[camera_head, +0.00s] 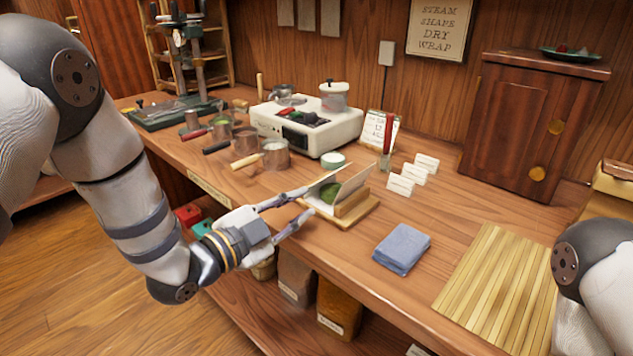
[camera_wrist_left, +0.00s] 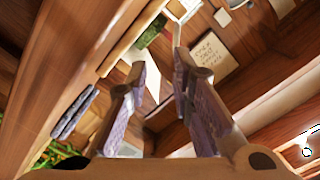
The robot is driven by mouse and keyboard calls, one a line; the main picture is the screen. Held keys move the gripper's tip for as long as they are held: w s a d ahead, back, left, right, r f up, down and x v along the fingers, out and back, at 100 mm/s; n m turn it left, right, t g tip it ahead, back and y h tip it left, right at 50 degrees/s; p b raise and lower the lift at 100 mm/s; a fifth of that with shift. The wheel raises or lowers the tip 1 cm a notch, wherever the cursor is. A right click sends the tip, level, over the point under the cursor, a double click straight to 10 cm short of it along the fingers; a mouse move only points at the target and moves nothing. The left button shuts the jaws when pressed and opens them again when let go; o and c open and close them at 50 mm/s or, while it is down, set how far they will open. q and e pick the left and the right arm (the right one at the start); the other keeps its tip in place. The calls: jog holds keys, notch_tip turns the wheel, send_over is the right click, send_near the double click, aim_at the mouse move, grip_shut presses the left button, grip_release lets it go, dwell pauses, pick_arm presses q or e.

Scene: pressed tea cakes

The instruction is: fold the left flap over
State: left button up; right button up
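A wooden stand (camera_head: 352,212) on the counter holds a white paper wrapper around a green tea cake (camera_head: 330,191). The wrapper's left flap (camera_head: 322,183) and right flap (camera_head: 355,184) both stand up at a slant. My left gripper (camera_head: 313,202) is open at the left side of the stand, its fingertips close to the left flap. In the left wrist view the gripper (camera_wrist_left: 160,60) shows a gap between its fingers, with white paper (camera_wrist_left: 153,82) and the green cake (camera_wrist_left: 152,32) beyond. Whether a finger touches the paper is unclear. My right gripper is out of view.
A folded blue cloth (camera_head: 402,248) and a slatted bamboo mat (camera_head: 497,275) lie to the right. White cards (camera_head: 401,184), a small jar (camera_head: 333,160), a white heater (camera_head: 310,130) and copper pots (camera_head: 275,155) stand behind. The counter's front edge is below the gripper.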

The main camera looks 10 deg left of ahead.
pick_arm(q)
jog(key=shift+s+a+r, duration=0.1)
jog(key=shift+a+r, duration=0.2)
jog(key=shift+r, duration=0.5)
jog(key=shift+s+r+h, duration=0.1)
jog(key=shift+r+h, duration=0.2)
jog(key=shift+r, duration=0.05)
jog(key=shift+r+m, duration=0.15)
jog(key=shift+m, duration=0.15)
jog(key=b+x, duration=0.1)
jog(key=x, duration=1)
jog(key=shift+w+d, duration=0.15)
jog(key=shift+w, duration=0.15)
jog(key=shift+w+d, duration=0.1)
jog(key=shift+w, duration=0.1)
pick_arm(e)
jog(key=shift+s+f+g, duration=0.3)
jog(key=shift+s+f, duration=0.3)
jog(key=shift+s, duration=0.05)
pick_arm(q)
jog(key=shift+c, duration=0.6)
grip_shut()
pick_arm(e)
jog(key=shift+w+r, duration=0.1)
